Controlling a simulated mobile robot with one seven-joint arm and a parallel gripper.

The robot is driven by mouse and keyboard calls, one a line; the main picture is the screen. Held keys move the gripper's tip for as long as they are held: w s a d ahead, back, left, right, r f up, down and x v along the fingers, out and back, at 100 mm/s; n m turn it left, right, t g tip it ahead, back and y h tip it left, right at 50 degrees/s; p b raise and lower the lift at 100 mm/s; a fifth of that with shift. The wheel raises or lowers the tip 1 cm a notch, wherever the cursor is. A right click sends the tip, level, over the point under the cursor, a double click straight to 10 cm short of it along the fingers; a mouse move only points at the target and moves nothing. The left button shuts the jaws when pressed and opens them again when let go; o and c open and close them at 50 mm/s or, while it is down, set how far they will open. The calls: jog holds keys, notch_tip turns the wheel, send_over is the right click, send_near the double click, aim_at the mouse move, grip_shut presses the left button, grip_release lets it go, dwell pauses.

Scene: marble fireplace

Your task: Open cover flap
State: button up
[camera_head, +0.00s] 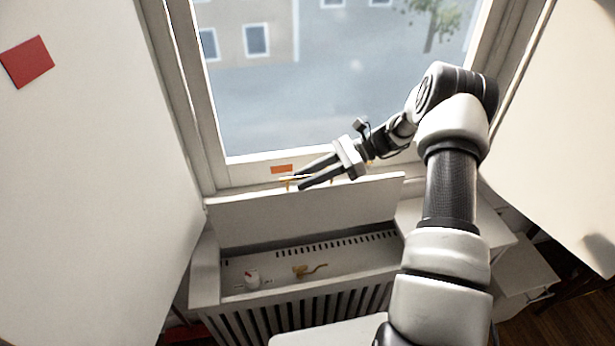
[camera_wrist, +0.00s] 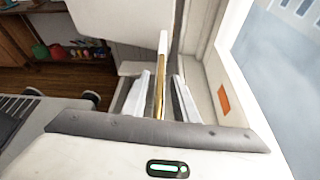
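The cover flap (camera_head: 330,205) is a long pale panel. It stands raised, nearly upright, at the back of the radiator cover (camera_head: 205,285), below the window. The compartment under it lies open. My gripper (camera_head: 296,179) is at the flap's top edge, left of its middle. In the wrist view, the flap (camera_wrist: 162,50) shows edge-on between the two fingers of my gripper (camera_wrist: 158,95), with a yellowish strip along it. The fingers are apart, with gaps visible on both sides. A small brass-coloured piece by the fingers is partly hidden.
Inside the compartment are a white knob (camera_head: 252,279) and a brass fitting (camera_head: 308,270). The window frame (camera_head: 240,175) with an orange label (camera_head: 282,169) is close behind the flap. Pale panels flank both sides. A white surface (camera_head: 330,331) stands in front.

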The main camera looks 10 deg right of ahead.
jog(key=shift+d, duration=0.1)
jog(key=s+b+v, duration=0.1)
jog(key=v, duration=1.6)
jog(key=shift+w+r+b, duration=0.2)
jog(key=shift+w+b, duration=0.1)
jog(key=shift+w, duration=0.15)
jog(key=s+a+r+n+h+p, duration=0.1)
jog(key=s+a+r+n+h, duration=0.4)
jog(key=r, duration=0.4)
jog(key=s+a+r+n+h+p, duration=0.25)
jog(key=s+a+r+h, duration=0.2)
jog(key=a+r, duration=0.4)
jog(key=s+r+n+t+h, duration=0.2)
jog(key=s+n, duration=0.3)
jog(key=s, duration=0.4)
jog(key=s+a+r+n+t+h+p, duration=0.1)
jog(key=s+n+t, duration=0.3)
jog(key=s, duration=0.6)
jog(key=shift+s+a+r+n+h+p, duration=0.3)
jog(key=shift+r+n+h, duration=0.3)
jog(key=shift+n, duration=0.55)
